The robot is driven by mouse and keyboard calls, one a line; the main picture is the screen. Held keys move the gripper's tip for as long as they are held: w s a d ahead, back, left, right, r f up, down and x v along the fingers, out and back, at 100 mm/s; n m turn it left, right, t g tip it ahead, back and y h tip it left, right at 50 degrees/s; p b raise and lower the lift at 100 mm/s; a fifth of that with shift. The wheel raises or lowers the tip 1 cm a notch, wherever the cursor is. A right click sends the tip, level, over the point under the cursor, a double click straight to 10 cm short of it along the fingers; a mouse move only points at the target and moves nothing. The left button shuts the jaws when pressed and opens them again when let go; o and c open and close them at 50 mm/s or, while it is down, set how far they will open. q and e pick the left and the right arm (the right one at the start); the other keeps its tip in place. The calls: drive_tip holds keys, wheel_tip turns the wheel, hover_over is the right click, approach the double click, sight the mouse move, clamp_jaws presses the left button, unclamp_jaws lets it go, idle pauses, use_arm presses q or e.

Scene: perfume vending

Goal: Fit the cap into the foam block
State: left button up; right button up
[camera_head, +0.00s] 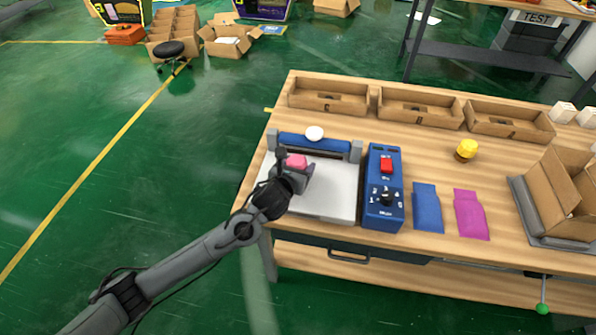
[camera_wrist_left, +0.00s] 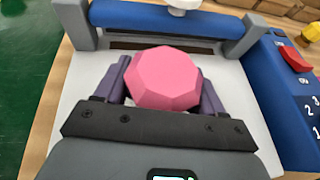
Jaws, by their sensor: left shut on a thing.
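A pink faceted piece (camera_head: 296,161), which looks like the cap, is held in my left gripper (camera_head: 299,172) above the white plate of the blue-barred machine. In the left wrist view the pink piece (camera_wrist_left: 165,78) sits between the two purple fingers of my left gripper (camera_wrist_left: 165,85), which are shut on its sides. Its flat many-sided face shows. Its underside and its height above the plate are hidden. I cannot make out a foam block in either view. My right gripper is not in view.
The machine's blue bar (camera_head: 312,143) with a white knob (camera_head: 314,133) stands behind the plate (camera_head: 330,200). A blue control box (camera_head: 383,200) stands right of it. Blue (camera_head: 427,206) and magenta (camera_head: 470,214) pouches, a yellow-topped item (camera_head: 467,149) and an open carton (camera_head: 560,190) lie further right.

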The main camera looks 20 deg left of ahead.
use_arm(q)
wheel_tip(320, 180, down, 2)
drive_tip(key=shift+s, duration=0.1)
drive_tip(key=o, duration=1.1)
drive_tip(key=shift+f, duration=0.1)
drive_tip(key=shift+c, duration=0.2)
